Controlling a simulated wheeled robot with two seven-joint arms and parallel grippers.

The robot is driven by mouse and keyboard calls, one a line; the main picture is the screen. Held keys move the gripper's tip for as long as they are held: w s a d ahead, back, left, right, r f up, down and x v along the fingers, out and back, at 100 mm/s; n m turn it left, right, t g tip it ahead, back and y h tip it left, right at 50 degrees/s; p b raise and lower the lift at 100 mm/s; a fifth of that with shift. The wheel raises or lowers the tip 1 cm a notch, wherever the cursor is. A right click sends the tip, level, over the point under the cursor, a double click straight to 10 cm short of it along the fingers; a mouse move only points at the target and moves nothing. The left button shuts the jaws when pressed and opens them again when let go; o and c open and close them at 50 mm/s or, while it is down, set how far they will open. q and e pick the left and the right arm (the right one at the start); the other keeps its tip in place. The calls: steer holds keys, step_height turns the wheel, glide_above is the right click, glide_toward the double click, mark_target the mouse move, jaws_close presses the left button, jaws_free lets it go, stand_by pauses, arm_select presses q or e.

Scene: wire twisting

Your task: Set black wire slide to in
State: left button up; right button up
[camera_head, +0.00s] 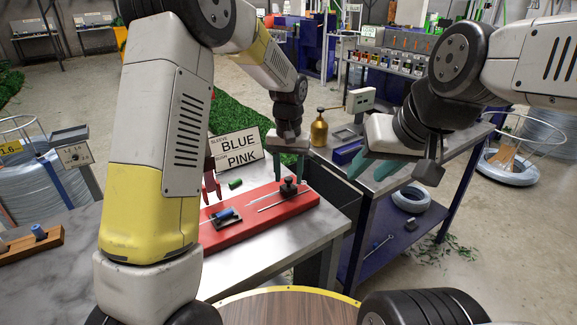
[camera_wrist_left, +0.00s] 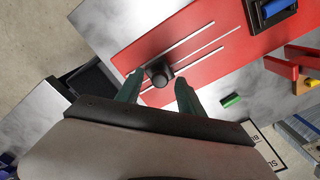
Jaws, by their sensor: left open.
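The black wire slide (camera_head: 289,188) is a dark block with a round knob near the right end of the red board (camera_head: 300,201). In the left wrist view, its black knob (camera_wrist_left: 159,73) shows between my left fingertips, beside pale straight lines on the red board (camera_wrist_left: 213,30). My left gripper (camera_head: 290,172) is open just above the slide, and its green fingers (camera_wrist_left: 157,88) lie either side of the knob. I cannot tell whether they touch it. My right gripper (camera_head: 382,168) is open and empty, right of the board, above the neighbouring bench.
A blue piece in a black holder (camera_head: 227,217) sits on the board's left part. A brass bottle (camera_head: 319,130) stands on the neighbouring bench.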

arm_select(q)
jaws_close()
stand_by(1.3)
